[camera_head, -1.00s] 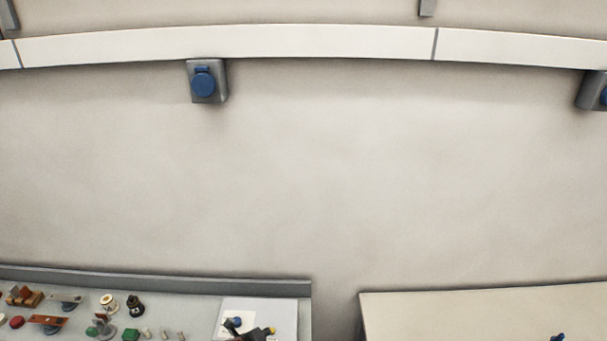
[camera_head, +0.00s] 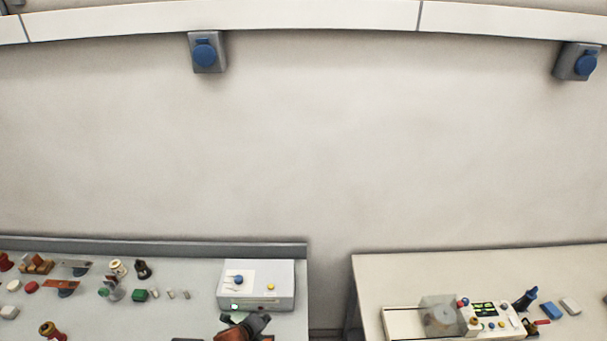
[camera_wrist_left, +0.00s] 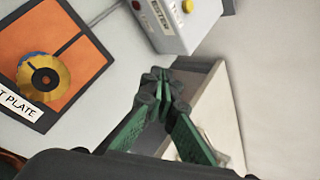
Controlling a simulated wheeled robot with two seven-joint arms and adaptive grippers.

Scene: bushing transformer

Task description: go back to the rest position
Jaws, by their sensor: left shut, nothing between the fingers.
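My left gripper (camera_head: 232,320) is at the bottom edge of the head view, just in front of the grey tester box (camera_head: 258,302). In the left wrist view its green fingers (camera_wrist_left: 163,80) are shut with nothing between them. The tester box (camera_wrist_left: 178,32) with its yellow button lies just beyond the fingertips there. An orange plate (camera_wrist_left: 85,72) with a gold ring (camera_wrist_left: 44,78) on it lies to the left of the fingers. My right gripper is not in view.
A gap separates the tables.

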